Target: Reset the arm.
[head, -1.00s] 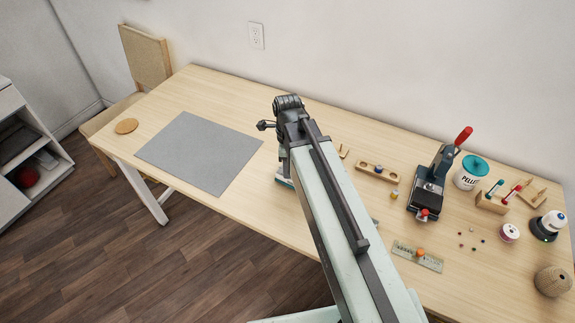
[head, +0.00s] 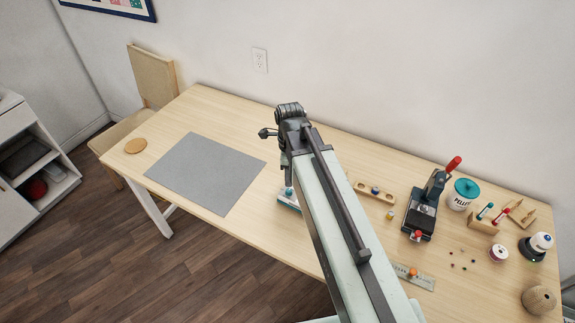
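My arm reaches up from the bottom of the head view, over the front of the wooden table (head: 255,230). Its far end (head: 291,118) appears over the middle of the table, left of the black press. The fingers of my gripper cannot be made out; the arm's end hides them. I see nothing held there. A blue and white item (head: 288,196) on the table is partly hidden behind the arm.
A grey mat (head: 205,172) and a round coaster (head: 136,146) lie on the left. A wooden holder (head: 375,192), black press (head: 424,208), pellet tub (head: 462,194), ruler (head: 411,276), thread spool (head: 498,253) and twine ball (head: 538,299) occupy the right. A chair (head: 152,78) stands at the far left.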

